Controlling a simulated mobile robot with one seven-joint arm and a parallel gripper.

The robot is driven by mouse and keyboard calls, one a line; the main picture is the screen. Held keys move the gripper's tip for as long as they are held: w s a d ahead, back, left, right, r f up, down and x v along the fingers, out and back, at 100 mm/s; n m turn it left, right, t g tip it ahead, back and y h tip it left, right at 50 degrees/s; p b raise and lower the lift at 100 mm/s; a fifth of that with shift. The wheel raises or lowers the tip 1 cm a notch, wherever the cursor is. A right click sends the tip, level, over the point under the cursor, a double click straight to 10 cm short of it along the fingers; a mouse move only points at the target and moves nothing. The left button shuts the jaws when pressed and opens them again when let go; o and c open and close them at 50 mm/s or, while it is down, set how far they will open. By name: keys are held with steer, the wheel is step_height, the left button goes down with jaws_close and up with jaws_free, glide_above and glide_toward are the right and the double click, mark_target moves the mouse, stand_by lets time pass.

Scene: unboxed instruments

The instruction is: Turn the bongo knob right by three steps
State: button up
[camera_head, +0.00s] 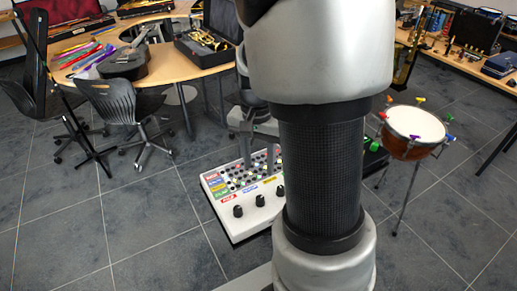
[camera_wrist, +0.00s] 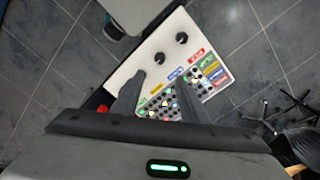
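A white drum-machine panel (camera_head: 225,214) shows below my arm in the head view and beyond the fingers in the wrist view (camera_wrist: 149,49). Three black knobs line its near edge in the head view: left (camera_head: 238,211), middle (camera_head: 260,201) and right (camera_head: 281,191). Red, blue and yellow labels sit beside them, their text too small to read, so I cannot tell which is bongo. Two knobs show clearly in the wrist view (camera_wrist: 182,38) (camera_wrist: 160,58); the left finger largely covers the third. My gripper (camera_wrist: 163,82) is open above the panel, fingers apart; contact is unclear.
Several coloured buttons (camera_wrist: 169,103) lie between the fingers in the wrist view. A drum on a stand (camera_head: 414,124) is right of my arm in the head view. Chairs (camera_head: 117,107) and a curved table (camera_head: 177,68) are at the left. Tiled floor left of the panel is clear.

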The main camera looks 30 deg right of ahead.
steer(key=shift+r, duration=1.7)
